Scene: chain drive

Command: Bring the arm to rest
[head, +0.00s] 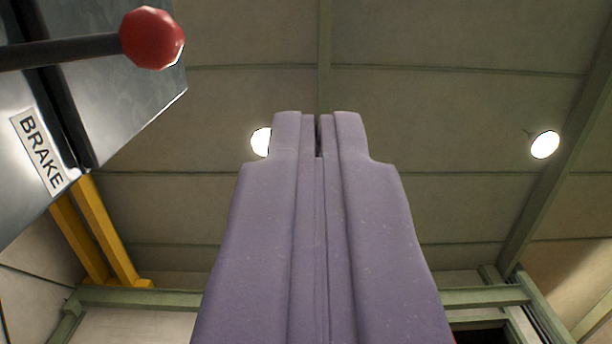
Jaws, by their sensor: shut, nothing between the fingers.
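My gripper (318,135) fills the lower middle of the head view, its two purple fingers side by side and pointing up toward the ceiling. The fingers are shut with only a thin dark slit at the tips, and nothing is held between them. The gripper touches nothing that I can see. The rest of my arm is hidden.
At the upper left is a grey metal box (125,105) with a "BRAKE" label (39,152) and a lever with a red knob (152,38). Yellow posts (100,235) stand below it. The ceiling (450,110) has round lamps (544,145) and green beams. The space right of the gripper looks clear.

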